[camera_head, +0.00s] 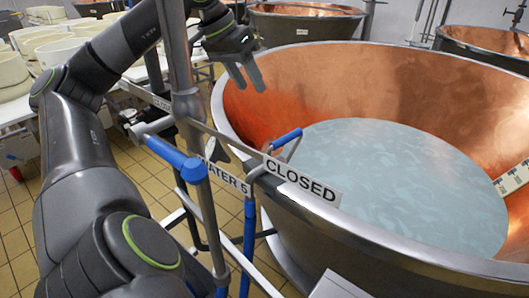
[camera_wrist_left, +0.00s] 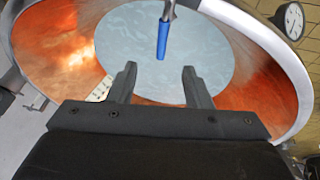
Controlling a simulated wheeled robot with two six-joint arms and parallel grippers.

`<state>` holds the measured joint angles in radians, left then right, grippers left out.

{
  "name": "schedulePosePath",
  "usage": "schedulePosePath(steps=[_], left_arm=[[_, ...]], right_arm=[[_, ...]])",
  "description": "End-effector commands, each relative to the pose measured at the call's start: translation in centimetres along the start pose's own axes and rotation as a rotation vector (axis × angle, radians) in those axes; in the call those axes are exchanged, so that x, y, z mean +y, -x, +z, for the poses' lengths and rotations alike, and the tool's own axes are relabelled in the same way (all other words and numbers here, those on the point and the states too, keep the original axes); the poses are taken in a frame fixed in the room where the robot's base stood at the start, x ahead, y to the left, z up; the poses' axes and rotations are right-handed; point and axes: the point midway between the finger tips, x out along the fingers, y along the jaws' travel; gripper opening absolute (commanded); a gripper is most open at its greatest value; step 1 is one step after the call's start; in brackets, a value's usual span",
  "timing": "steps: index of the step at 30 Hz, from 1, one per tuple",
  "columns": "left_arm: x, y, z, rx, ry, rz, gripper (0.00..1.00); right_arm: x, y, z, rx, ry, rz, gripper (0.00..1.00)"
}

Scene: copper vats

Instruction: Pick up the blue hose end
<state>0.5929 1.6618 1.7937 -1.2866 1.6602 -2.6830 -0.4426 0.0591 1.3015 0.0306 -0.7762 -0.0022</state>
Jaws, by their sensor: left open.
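A short blue cylinder on a metal pipe, which looks like the blue hose end (camera_head: 285,140), sticks out over the near rim of the large copper vat. It also shows in the left wrist view (camera_wrist_left: 162,40), just beyond the fingertips and between their lines. My left gripper (camera_head: 247,84) is open and empty above the vat, higher in the picture than the blue cylinder and apart from it. Its two fingers show spread in the left wrist view (camera_wrist_left: 159,68). My right gripper is not in view.
The copper vat (camera_head: 300,85) holds pale bluish liquid (camera_head: 390,170). A "CLOSED" sign (camera_head: 302,180) and a "WATER 5" sign (camera_head: 226,177) hang by its rim. A metal post (camera_head: 176,60) and a thicker blue-sleeved pipe (camera_head: 166,151) stand close to my left arm. White tubs (camera_head: 60,50) line the left.

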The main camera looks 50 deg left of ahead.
Motion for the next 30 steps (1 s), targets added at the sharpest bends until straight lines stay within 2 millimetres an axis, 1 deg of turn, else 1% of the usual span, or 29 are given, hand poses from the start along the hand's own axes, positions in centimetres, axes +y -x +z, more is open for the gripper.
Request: schedulePosePath(steps=[1,8,11,15,21,27,30], left_arm=[[-0.3,-1.4,0.6,0.000,0.000,0.000,0.45],[-0.5,-2.6,0.9,-0.001,0.000,0.001,0.45],[-0.5,-3.8,0.9,-0.003,-0.001,0.002,0.45],[-0.4,-6.7,0.9,-0.003,-0.001,0.005,0.45],[-0.4,-10.5,0.9,-0.002,-0.001,0.006,0.45],[-0.4,-13.3,0.9,-0.002,0.000,0.004,0.45],[-0.5,-14.1,0.9,-0.002,0.000,0.002,0.45]], right_arm=[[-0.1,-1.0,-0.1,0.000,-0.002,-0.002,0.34],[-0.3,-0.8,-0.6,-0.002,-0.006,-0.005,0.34],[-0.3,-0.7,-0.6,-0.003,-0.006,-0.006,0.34],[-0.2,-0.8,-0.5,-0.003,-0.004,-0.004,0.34],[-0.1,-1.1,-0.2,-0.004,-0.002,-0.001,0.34],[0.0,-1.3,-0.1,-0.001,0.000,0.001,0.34],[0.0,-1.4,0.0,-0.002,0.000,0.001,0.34]])
